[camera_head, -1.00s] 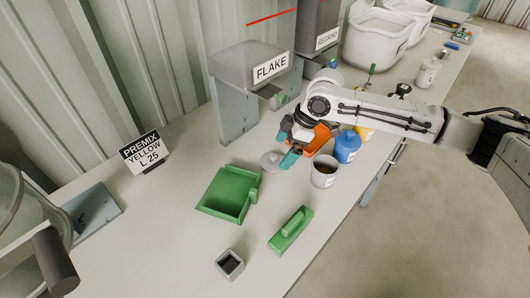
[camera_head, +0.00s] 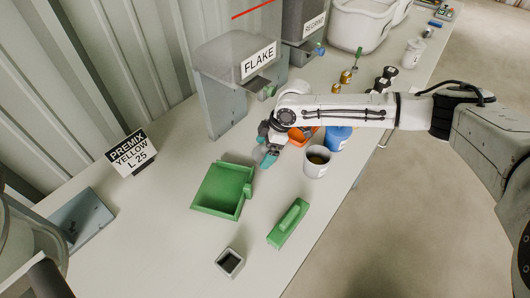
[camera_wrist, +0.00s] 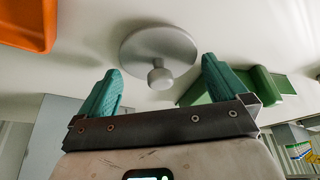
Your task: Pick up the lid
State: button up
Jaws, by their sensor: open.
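The lid (camera_wrist: 150,45) is a grey disc with a round knob, lying on the pale bench top in the wrist view. My gripper (camera_wrist: 162,70) is open, with its two teal fingers apart. The knob shows between the fingertips in the picture, with nothing held. In the head view my gripper (camera_head: 268,157) is low over the bench, and it hides most or all of the lid there. I cannot tell how far the fingertips are from the knob.
A green dustpan (camera_head: 222,190) and a green brush (camera_head: 289,223) lie in front. A white cup (camera_head: 317,168), a blue container (camera_head: 338,138) and an orange tray (camera_wrist: 30,28) are close to the gripper. The FLAKE hopper (camera_head: 225,104) stands behind.

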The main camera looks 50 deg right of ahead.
jog(key=c, duration=0.8)
